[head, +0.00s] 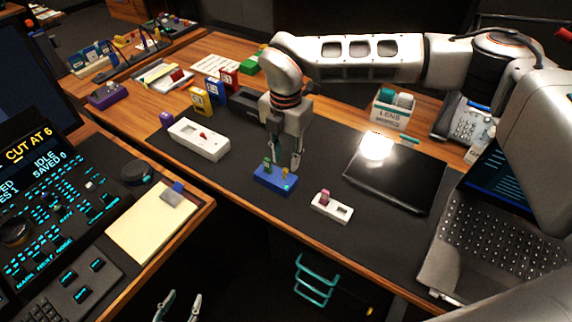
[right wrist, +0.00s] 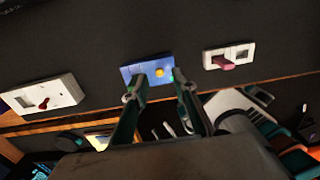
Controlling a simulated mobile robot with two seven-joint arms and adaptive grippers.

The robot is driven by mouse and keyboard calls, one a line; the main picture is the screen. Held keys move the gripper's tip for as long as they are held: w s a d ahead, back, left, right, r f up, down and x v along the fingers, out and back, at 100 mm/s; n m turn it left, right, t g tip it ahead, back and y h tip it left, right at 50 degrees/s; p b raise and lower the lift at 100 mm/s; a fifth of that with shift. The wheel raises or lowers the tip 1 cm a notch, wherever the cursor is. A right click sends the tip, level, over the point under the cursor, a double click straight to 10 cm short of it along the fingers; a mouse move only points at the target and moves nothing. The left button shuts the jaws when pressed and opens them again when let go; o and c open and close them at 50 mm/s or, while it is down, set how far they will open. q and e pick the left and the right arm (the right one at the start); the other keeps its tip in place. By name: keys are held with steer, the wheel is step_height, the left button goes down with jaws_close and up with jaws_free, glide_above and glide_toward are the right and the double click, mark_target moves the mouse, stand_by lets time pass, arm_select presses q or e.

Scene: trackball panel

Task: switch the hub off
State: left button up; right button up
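A small blue box (head: 272,181), which I take to be the hub, lies on the dark mat. It has a yellow knob (head: 285,174) and a lit green-cyan lamp near it. My right gripper (head: 284,163) points down just above the box. In the right wrist view the blue box (right wrist: 134,72) and yellow knob (right wrist: 159,72) show ahead of the spread fingers (right wrist: 157,86). The right gripper is open and empty; I cannot tell whether a finger touches the box. My left gripper (head: 178,306) is open and empty at the bottom edge of the head view.
A white unit with a red switch (head: 199,139) lies left of the box, and a small white unit with a pink rocker (head: 331,207) lies right. A black closed pad (head: 397,178), a laptop (head: 483,235) and a LENS box (head: 392,110) stand further right. Bare mat surrounds the blue box.

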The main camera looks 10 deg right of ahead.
mark_target(286, 169)
steer(key=shift+f, duration=1.8)
jaws_close()
